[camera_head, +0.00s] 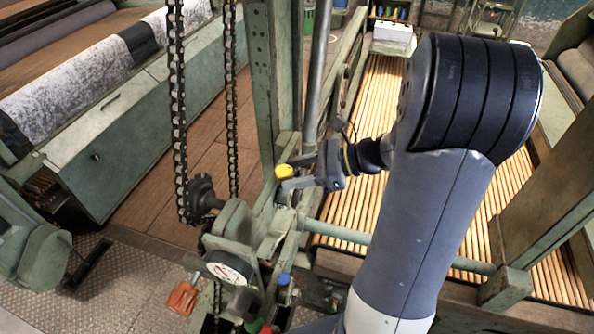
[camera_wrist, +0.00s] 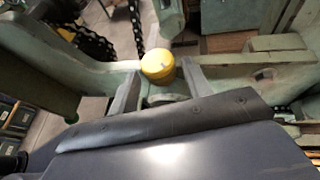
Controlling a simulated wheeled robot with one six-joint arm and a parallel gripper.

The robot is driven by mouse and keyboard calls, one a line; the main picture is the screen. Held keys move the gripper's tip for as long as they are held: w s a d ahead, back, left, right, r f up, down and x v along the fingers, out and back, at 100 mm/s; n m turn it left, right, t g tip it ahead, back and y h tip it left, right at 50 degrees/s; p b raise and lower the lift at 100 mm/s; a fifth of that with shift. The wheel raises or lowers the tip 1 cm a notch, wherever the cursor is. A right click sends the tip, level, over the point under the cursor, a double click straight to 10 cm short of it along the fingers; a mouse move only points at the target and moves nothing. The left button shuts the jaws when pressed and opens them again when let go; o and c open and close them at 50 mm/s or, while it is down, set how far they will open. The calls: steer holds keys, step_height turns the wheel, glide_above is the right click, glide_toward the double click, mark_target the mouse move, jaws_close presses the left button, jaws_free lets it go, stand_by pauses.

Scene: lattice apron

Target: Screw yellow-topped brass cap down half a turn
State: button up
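The yellow-topped cap (camera_head: 284,171) sits on the green machine frame beside the upright post in the head view. In the wrist view its round yellow top (camera_wrist: 158,64) lies between the tips of my two fingers. My gripper (camera_head: 297,182) reaches it from the right, with the near finger just below the yellow top. In the wrist view one finger of my gripper (camera_wrist: 160,84) is on each side of the cap. The fingers are apart, and I cannot tell whether both touch it. The brass part under the yellow top is mostly hidden.
A drive chain (camera_head: 179,110) and a sprocket (camera_head: 202,193) are left of the cap. A green post (camera_head: 263,90) rises close behind it. A dial (camera_head: 228,268), a blue-topped fitting (camera_head: 284,280) and an orange object (camera_head: 183,298) are lower down. Wooden slats (camera_head: 350,205) lie behind my arm.

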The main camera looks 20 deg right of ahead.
steer(key=c, duration=0.8)
steer(key=shift+o, duration=0.2)
steer(key=shift+s+a+m+t+h+b, duration=0.15)
steer(key=shift+s+m+t+h, duration=0.1)
steer(key=shift+m+t+h, duration=0.75)
steer(key=shift+s+a+m+t+h+b, duration=0.2)
steer(key=shift+m+t+h, duration=0.4)
steer(key=shift+m+t, duration=0.65)
steer(key=o, duration=1)
steer(key=shift+s+d, duration=0.1)
steer(key=shift+d, duration=0.05)
steer(key=v, duration=1)
steer(key=shift+s+d+r, duration=0.2)
steer(key=shift+r, duration=0.05)
